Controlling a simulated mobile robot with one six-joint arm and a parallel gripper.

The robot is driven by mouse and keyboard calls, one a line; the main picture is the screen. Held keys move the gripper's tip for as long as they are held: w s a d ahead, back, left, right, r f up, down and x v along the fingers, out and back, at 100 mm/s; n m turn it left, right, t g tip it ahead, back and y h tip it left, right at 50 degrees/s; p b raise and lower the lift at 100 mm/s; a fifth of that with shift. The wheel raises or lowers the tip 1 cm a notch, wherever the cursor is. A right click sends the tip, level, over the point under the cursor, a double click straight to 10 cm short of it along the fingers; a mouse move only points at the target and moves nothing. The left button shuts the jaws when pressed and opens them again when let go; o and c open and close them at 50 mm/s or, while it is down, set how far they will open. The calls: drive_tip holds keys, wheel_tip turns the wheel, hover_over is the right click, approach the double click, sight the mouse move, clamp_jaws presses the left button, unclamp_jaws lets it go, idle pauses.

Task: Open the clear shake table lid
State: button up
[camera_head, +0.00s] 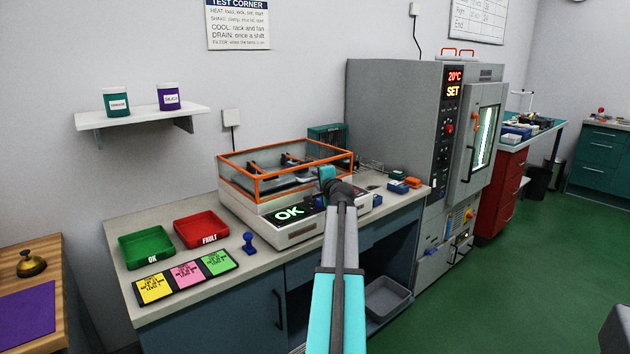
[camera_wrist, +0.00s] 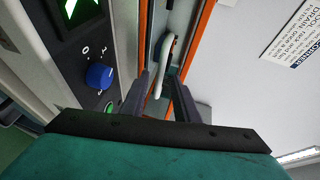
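The clear shake table lid (camera_head: 246,188) has an orange frame and sits down on the white shake table (camera_head: 297,230), which shows a green OK. My gripper (camera_head: 327,176) is at the front of the lid, towards its right end, and my arm hides part of the table there. In the wrist view my gripper (camera_wrist: 160,92) has its two dark fingers apart. A pale, curved lid handle (camera_wrist: 165,58) lies ahead of and partly between the fingertips. I cannot tell whether they touch it. A blue knob (camera_wrist: 99,76) is on the panel to the left.
A green OK tray (camera_head: 146,245), a red FAULT tray (camera_head: 201,229), a blue stamp (camera_head: 249,242) and colored cards (camera_head: 187,275) lie on the bench left of the shake table. A tall grey oven (camera_head: 405,110) stands at right. Green floor is clear on the right.

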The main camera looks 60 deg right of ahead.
drive_tip(key=shift+x, duration=0.9)
clamp_jaws()
drive_tip(key=shift+a, duration=0.45)
drive_tip(key=shift+d+f, duration=0.1)
drive_tip(key=shift+d, duration=0.3)
drive_tip(key=shift+w+r, duration=0.1)
drive_tip(key=shift+r, duration=0.1)
